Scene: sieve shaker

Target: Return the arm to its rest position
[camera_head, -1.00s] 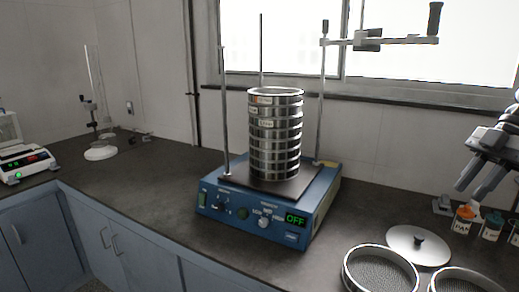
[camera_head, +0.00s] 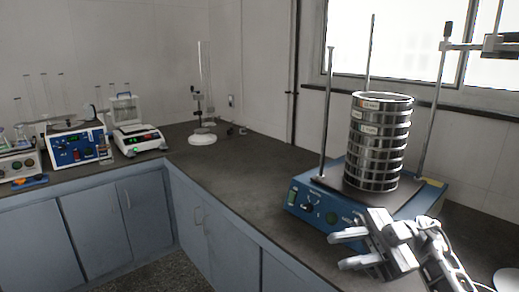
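My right gripper (camera_head: 337,251) shows in the head view at the lower right, in front of the blue sieve shaker (camera_head: 299,212). Its two fingers point left and are apart, with nothing between them. The gripper and its wrist hide part of the shaker's front panel. A stack of metal sieves (camera_head: 380,142) stands upright on the shaker's dark plate, between upright rods. My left gripper is not in view.
The dark worktop (camera_head: 235,170) is clear left of the shaker. A retort stand (camera_head: 202,138), a balance (camera_head: 139,141) and a blue instrument (camera_head: 78,144) stand farther left. A clamp bar (camera_head: 490,46) extends at the upper right. A round lid (camera_head: 507,280) is cut off at the lower right.

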